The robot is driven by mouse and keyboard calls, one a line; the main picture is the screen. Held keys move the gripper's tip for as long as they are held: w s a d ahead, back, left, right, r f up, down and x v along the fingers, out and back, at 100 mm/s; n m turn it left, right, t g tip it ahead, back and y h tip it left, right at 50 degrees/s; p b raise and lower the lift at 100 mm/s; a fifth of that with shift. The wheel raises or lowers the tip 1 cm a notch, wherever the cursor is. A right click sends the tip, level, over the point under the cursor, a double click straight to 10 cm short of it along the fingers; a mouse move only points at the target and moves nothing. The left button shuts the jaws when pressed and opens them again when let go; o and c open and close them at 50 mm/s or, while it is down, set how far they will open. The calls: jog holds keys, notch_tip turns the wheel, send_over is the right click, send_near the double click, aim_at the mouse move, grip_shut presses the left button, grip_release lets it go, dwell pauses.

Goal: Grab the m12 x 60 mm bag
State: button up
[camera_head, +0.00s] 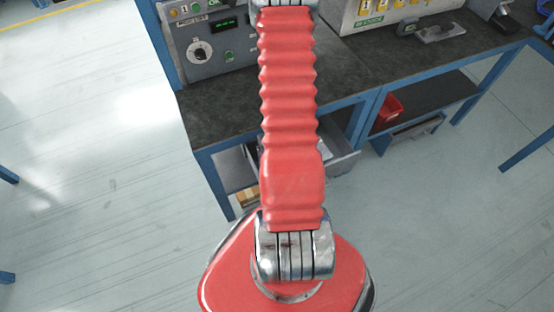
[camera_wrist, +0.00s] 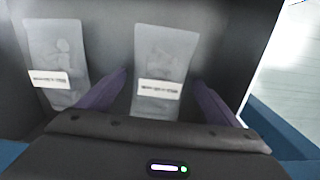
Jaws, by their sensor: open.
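Two clear bags with white printed labels lie side by side on a dark surface in the wrist view. The left bag (camera_wrist: 57,50) is outside my left finger. The right bag (camera_wrist: 165,52) lies in line with the gap between my fingers. The label print is too small to read, so I cannot tell which bag is the M12 x 60 mm one. My gripper (camera_wrist: 159,76) is open, with its two dark purple fingers on either side of the right bag's lower part. Whether they touch it is unclear. The head view shows neither the bags nor my gripper.
In the head view an open grey drawer (camera_head: 345,162) sticks out under the dark bench top (camera_head: 222,108). A control box (camera_head: 209,50) stands on the bench, and a red bin (camera_head: 387,112) sits on a lower shelf. Open floor lies in front.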

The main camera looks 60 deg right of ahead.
jog(key=shift+c, duration=0.3)
jog(key=c, duration=1.4)
jog(key=shift+r, duration=0.7)
jog(key=s+a, duration=0.2)
jog(key=s, duration=0.1)
jog(key=shift+s+r, duration=0.1)
jog(key=shift+s, duration=0.2)
notch_tip(320, 180, up, 14)
jog(key=shift+f, duration=0.25)
jog(key=shift+w, duration=0.1)
